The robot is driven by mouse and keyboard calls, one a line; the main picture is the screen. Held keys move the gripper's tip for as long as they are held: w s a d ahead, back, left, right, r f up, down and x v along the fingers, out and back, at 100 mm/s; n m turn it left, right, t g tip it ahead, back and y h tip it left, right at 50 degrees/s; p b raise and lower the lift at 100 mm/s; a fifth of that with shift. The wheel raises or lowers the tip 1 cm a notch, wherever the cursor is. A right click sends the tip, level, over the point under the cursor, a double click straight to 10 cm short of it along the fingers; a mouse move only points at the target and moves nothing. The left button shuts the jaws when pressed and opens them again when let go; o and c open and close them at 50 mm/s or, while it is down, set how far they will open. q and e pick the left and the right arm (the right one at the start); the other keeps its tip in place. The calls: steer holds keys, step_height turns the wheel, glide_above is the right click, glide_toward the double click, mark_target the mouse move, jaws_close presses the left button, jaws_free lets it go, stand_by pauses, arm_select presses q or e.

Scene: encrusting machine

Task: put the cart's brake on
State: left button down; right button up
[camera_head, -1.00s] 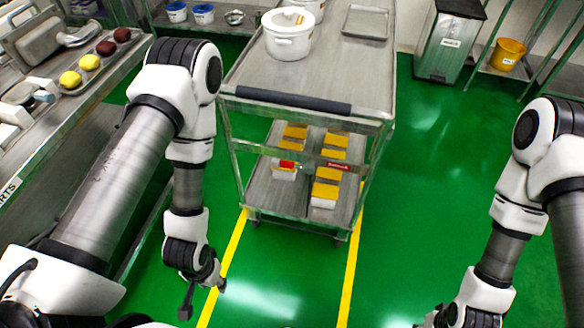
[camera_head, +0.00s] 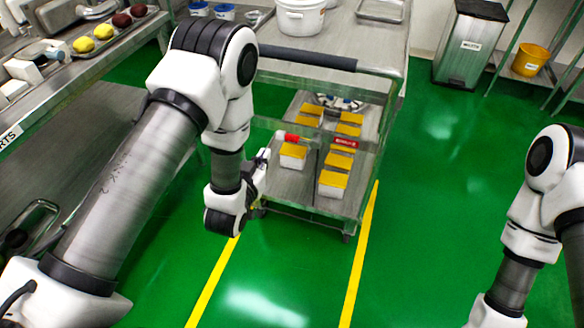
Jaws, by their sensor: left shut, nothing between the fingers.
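The steel cart (camera_head: 385,75) stands ahead of me, its dark push handle (camera_head: 308,58) facing me. A small red piece (camera_head: 288,138), which looks like the brake lever's grip, shows at the cart's near end, left of a red label (camera_head: 345,142) on the crossbar. My left gripper (camera_head: 263,160) is shut and empty, pointing up at the cart's near left side, just left of and below the red piece. I cannot tell whether it touches the cart frame. My right arm is at the right edge, and its gripper is out of view below.
White tubs with yellow lids (camera_head: 333,182) sit on the cart's lower shelf. A white pot (camera_head: 300,16) stands on top. A steel counter (camera_head: 80,78) runs along the left. A grey bin (camera_head: 470,45) and yellow bucket (camera_head: 530,60) are at the back right. The green floor right of the cart is clear.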

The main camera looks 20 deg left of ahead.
arm_select(q)
steer(key=w+b, duration=0.1)
steer(key=d+t+b, duration=0.1)
steer(key=w+d+b, duration=0.1)
steer(key=b, duration=0.1)
steer(key=shift+w+f+m+t+h, duration=0.25)
steer(key=shift+w+m+t+h, duration=0.05)
steer(key=shift+t, duration=0.1)
arm_select(e)
step_height(320, 180, down, 7)
steer(key=shift+s+d, duration=0.2)
steer(key=shift+s, duration=0.05)
steer(key=shift+r, duration=0.1)
